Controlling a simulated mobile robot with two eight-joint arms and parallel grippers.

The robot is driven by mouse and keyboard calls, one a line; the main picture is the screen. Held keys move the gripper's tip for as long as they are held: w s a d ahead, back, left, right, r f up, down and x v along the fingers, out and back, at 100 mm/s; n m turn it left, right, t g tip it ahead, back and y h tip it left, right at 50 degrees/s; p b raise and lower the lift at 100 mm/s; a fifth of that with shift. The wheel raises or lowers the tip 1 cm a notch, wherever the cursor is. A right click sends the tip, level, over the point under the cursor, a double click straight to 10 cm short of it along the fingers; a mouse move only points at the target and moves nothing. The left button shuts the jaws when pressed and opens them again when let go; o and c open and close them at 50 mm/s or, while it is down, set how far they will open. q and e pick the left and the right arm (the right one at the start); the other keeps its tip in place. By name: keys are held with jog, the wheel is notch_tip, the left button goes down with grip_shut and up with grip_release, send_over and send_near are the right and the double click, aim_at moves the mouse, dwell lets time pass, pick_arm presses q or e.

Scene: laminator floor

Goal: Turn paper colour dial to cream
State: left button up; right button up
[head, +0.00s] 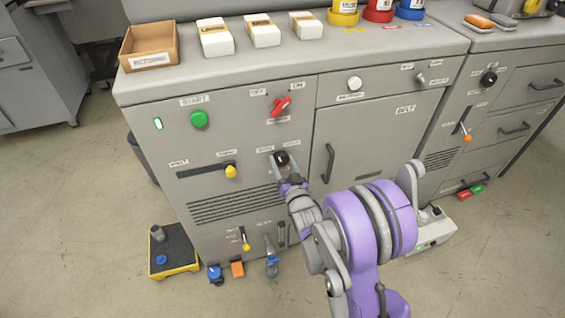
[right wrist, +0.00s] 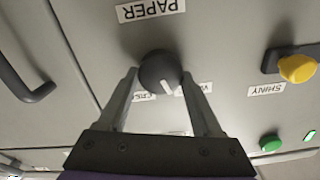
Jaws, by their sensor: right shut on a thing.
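The paper colour dial is a round black knob (head: 281,158) on the front of the grey cabinet. It also shows in the right wrist view (right wrist: 158,68). My right gripper (head: 280,164) is shut on it, with one finger on each side in the right wrist view (right wrist: 160,82). In that view the dial's white mark points down and slightly right, between the partly hidden cream label (right wrist: 142,97) at left and a label starting with W (right wrist: 205,88) at right. The PAPER label (right wrist: 151,10) is upside down there. My left gripper is not in view.
A yellow knob (head: 231,171) is left of the dial, with a green button (head: 199,118) and red switch (head: 280,107) above. A door handle (head: 328,163) stands to the right. A black and yellow platform (head: 189,268) lies on the floor at left.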

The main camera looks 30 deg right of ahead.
jog(key=m, duration=0.5)
jog(key=shift+d+m, duration=0.1)
jog(key=shift+m, duration=0.2)
jog(key=m, duration=0.5)
jog(key=shift+d+f, duration=0.1)
jog(key=shift+f, duration=0.05)
jog(key=shift+m, duration=0.4)
jog(key=o, duration=1.4)
jog(key=shift+s, duration=0.1)
jog(key=shift+c, duration=0.2)
jog(key=v, duration=1)
jog(key=shift+s, duration=0.4)
